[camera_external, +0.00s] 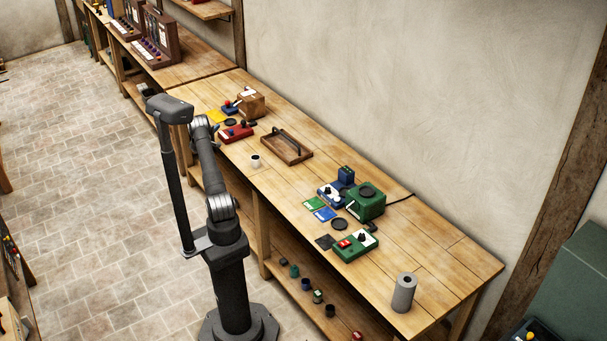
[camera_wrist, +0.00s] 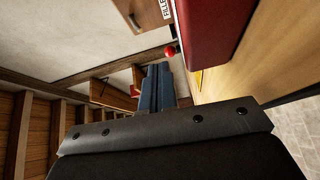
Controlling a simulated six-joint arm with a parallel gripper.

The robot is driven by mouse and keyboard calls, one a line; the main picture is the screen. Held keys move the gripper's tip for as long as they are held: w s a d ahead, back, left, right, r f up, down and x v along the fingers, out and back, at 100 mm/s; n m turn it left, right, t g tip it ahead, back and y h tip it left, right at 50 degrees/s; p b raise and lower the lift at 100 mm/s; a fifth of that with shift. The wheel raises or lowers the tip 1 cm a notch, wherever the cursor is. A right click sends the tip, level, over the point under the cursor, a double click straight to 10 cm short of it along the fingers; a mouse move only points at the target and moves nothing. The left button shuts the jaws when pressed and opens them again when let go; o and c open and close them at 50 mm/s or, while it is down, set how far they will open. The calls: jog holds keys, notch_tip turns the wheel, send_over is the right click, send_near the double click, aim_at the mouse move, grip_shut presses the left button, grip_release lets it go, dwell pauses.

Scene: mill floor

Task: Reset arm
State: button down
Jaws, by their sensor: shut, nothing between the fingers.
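My arm stands on the floor in front of the long wooden bench (camera_external: 451,262), folded upward. My gripper (camera_external: 215,127) is at its upper end, beside the red box (camera_external: 237,132) at the bench's near edge. It is small and partly hidden by the arm there; it is shut and holds nothing. In the wrist view, a dark bolted part of mine fills the bottom.
A wooden tray (camera_external: 301,155) and a white cup (camera_external: 255,160) stand right of the red box. A brown wooden box (camera_external: 252,104) stands behind it. Further right are a green machine (camera_external: 366,204), a green control box (camera_external: 355,246) and a grey roll (camera_external: 403,293). Bare bench separates the two groups.

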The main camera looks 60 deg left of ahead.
jog(key=s, duration=0.3)
jog(key=shift+s+a, duration=0.1)
jog(key=shift+a, duration=0.1)
jog(key=v, duration=0.8)
jog(key=w+d+r+m+g+h, duration=0.2)
jog(key=w+r+m+h, duration=0.1)
jog(key=w+r+h, duration=0.2)
jog(key=w+d+r+m+g+h, duration=0.2)
jog(key=w+d+r+m+h, duration=0.1)
jog(key=r, duration=0.5)
jog(key=shift+w+m+g+h, duration=0.3)
jog(key=shift+w+m+h, duration=0.3)
jog(key=shift+w+h, duration=0.45)
jog(key=shift+s+r, duration=0.1)
jog(key=shift+s, duration=0.05)
jog(key=c, duration=2.2)
grip_release()
